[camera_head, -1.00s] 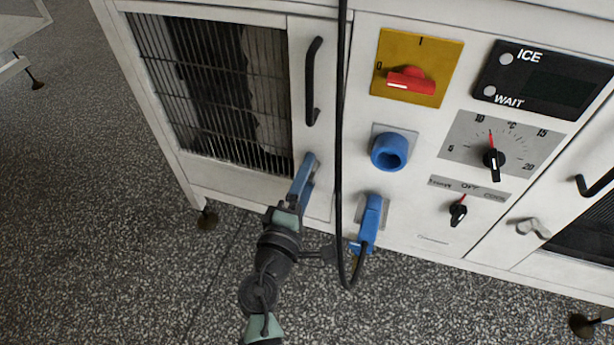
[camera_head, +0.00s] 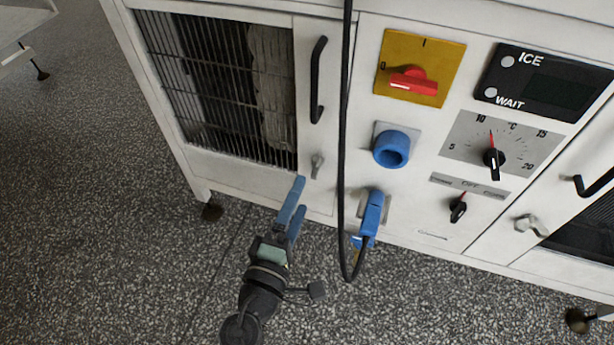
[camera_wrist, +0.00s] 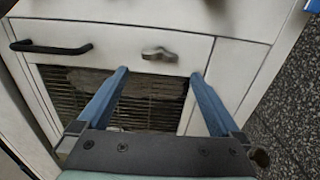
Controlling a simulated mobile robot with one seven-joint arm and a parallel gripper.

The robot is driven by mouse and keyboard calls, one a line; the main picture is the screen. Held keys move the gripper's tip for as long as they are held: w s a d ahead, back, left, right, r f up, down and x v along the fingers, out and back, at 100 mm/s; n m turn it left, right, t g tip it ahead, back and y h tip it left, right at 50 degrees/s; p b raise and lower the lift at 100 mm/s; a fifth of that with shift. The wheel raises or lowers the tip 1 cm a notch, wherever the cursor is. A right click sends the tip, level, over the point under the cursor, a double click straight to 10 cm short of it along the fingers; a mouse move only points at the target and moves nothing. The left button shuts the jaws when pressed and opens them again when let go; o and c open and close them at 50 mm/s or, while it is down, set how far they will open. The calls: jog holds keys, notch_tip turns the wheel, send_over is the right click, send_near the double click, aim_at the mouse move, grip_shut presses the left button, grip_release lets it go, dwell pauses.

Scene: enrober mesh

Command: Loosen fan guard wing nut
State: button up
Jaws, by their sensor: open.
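The fan guard wing nut (camera_head: 317,166) is a small grey metal piece on the white frame strip right of the left grille, below the black handle. In the wrist view the wing nut (camera_wrist: 159,54) lies beyond the fingertips, between their lines, with its wings roughly level. My gripper (camera_head: 298,200) has two blue fingers and is open and empty, below the wing nut and apart from it. In the wrist view my gripper (camera_wrist: 158,72) frames the wing nut with wide room on both sides. The guard grille (camera_head: 225,90) is upright in its panel.
A black cable (camera_head: 343,150) hangs just right of the wing nut, down to a blue plug (camera_head: 371,218). A black handle (camera_head: 318,80) is above. A second wing nut (camera_head: 531,224) is at the right panel. The speckled floor is clear at lower left.

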jog(key=p+v, duration=0.1)
jog(key=v, duration=0.5)
jog(key=shift+w, duration=0.1)
dwell(0.3)
jog(key=w+d+r+m+t+p, duration=0.1)
jog(key=w+d+r+m+p, duration=0.2)
jog(key=r, duration=0.9)
jog(key=w+r+m+t+p, duration=0.1)
jog(key=w+r+m+p, duration=0.3)
jog(key=r, duration=0.9)
jog(key=w+d+r+m+p, duration=0.2)
jog(key=r+m, duration=0.3)
jog(key=r, duration=0.7)
jog(key=s+r+m+t+y+p, duration=0.1)
jog(key=s+r+t+y+p, duration=0.2)
jog(key=r, duration=0.9)
jog(key=s+r+m+t+y+p, duration=0.1)
jog(key=s+r+t+p, duration=0.3)
jog(key=r, duration=0.7)
jog(key=s+r+m+t+y, duration=0.15)
jog(key=s+r, duration=0.35)
jog(key=r, duration=0.7)
notch_tip(320, 180, up, 35)
jog(key=a+p, duration=0.1)
jog(key=p, duration=3.5)
jog(key=shift+w+n, duration=0.2)
jog(key=shift+n, duration=0.25)
